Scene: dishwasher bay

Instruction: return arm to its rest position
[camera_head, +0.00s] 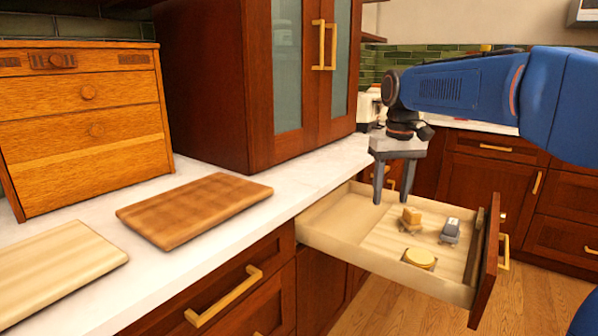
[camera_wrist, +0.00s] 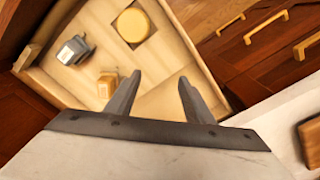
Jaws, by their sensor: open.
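My gripper (camera_head: 384,190) hangs from the blue arm above the open drawer (camera_head: 330,228), pointing down. Its two fingers are apart with nothing between them. It also shows in the wrist view (camera_wrist: 157,90), with the drawer's inside beyond the fingertips. In the drawer lie a small tan block-like item (camera_head: 411,217), a grey item (camera_head: 450,231) and a round yellow-topped item (camera_head: 419,258). The wrist view shows the same tan item (camera_wrist: 108,84), grey item (camera_wrist: 73,50) and round item (camera_wrist: 133,25). The fingers appear apart from all of them.
The drawer juts out from under the white counter (camera_head: 300,190). A brown board (camera_head: 195,208) and a pale board (camera_head: 55,270) lie on the counter. A wooden drawer chest (camera_head: 85,125) and a tall glass-door cabinet (camera_head: 215,90) stand on it. Wood floor (camera_head: 400,310) is open below.

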